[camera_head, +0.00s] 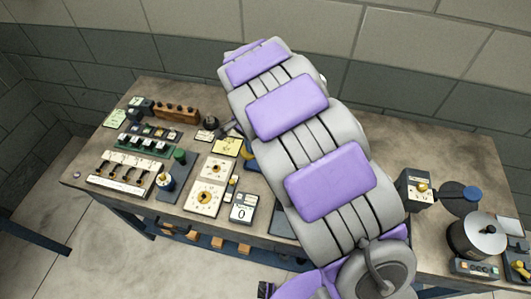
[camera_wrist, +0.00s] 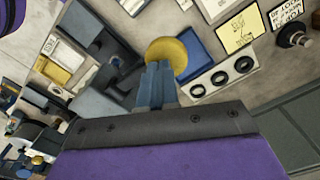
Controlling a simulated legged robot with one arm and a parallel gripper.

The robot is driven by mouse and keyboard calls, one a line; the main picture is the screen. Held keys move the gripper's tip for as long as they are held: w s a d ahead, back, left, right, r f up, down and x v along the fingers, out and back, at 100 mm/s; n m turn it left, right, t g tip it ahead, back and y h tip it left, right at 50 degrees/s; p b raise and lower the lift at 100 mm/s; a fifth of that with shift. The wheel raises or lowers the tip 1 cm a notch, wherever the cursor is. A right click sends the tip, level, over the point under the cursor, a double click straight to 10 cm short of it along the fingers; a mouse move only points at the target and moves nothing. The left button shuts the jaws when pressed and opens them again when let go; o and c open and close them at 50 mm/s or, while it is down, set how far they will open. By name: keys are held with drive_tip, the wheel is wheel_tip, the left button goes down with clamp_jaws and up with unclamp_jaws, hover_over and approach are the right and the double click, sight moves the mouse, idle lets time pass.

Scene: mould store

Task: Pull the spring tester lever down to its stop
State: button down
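I cannot tell for sure which thing is the spring tester lever. In the head view, a dark green-topped post (camera_head: 180,156) stands on a slate-blue base (camera_head: 171,188) left of my arm. In the wrist view, my gripper (camera_wrist: 158,68) has its two grey-blue fingers together, with nothing seen between them. A round yellow piece (camera_wrist: 168,52) lies just beyond the fingertips, in front of a blue square tray (camera_wrist: 197,50). A dark grey frame (camera_wrist: 88,30) stands left of the fingers. Whether my fingers touch any of these is unclear. My arm hides the gripper in the head view.
White dial panels (camera_head: 205,197), a row of levers on a board (camera_head: 125,172) and a wooden block (camera_head: 177,113) crowd the bench's left. A box with a yellow knob (camera_head: 418,188) and a round metal pot (camera_head: 477,237) stand at right. A three-ring panel (camera_wrist: 220,77) lies right of my fingers.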

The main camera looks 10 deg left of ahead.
drive_tip(key=shift+f, duration=2.1)
idle(0.8)
drive_tip(key=shift+f, duration=0.3)
idle(0.9)
drive_tip(key=shift+r+p, duration=1.75)
drive_tip(key=shift+r, duration=3.95)
drive_tip(key=shift+d, duration=0.1)
